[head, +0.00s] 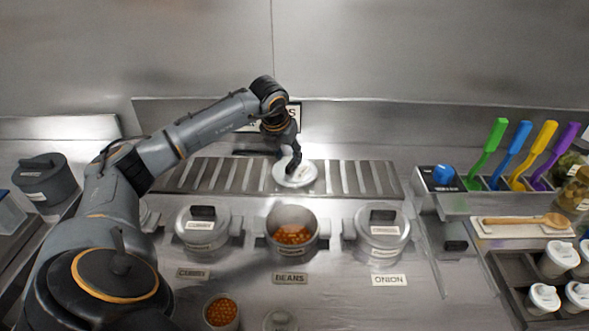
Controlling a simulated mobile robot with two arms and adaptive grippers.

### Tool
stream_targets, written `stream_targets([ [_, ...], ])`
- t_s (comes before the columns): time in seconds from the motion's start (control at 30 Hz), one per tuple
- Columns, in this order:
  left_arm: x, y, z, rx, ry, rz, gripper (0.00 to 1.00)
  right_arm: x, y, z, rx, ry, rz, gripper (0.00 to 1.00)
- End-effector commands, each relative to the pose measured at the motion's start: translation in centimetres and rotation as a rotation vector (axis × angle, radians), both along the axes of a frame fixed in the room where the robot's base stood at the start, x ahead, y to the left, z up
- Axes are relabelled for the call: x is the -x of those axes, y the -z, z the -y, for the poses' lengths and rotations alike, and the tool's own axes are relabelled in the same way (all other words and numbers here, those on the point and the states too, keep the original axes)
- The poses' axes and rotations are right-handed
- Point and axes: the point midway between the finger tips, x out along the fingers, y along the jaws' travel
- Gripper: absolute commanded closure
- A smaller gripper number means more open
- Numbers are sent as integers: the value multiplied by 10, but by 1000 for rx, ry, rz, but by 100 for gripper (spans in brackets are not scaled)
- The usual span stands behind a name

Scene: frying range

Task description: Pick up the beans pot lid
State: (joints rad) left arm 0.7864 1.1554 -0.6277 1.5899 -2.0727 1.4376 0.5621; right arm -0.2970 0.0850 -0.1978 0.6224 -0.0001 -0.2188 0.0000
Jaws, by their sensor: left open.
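The beans pot (292,246) stands uncovered in the middle, with orange beans showing inside, behind the BEANS label (290,279). A round pale lid (298,178) lies on the slatted rack behind this pot. My left gripper (292,164) reaches down over the lid, its fingers at or just above the lid's middle. The fingers are open. They hide the lid's handle, and I cannot tell whether they touch it. My right gripper is not in view.
Lidded curry (200,239) and onion (382,245) pots flank the beans pot. A small bowl of beans (221,312) and a clear lidded container (279,321) stand in front. Coloured utensils (512,157) stand at the right. The rack (350,178) is otherwise bare.

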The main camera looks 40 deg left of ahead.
Motion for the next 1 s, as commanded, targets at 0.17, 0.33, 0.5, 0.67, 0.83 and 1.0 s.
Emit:
stream_targets([
  [0.17,-10,22,-1,2,-1,-2,58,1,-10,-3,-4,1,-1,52],
  [0.33,-12,29,-2,0,0,-1,58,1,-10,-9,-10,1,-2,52],
  [0.5,-12,29,-2,0,0,-1,62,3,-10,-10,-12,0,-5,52],
  [0.67,-12,29,-2,0,0,-1,94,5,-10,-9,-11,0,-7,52],
  [0.83,-12,29,-2,0,0,0,100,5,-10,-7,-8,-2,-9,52],
  [1.0,-12,28,-2,0,0,0,100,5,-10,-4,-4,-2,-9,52],
])
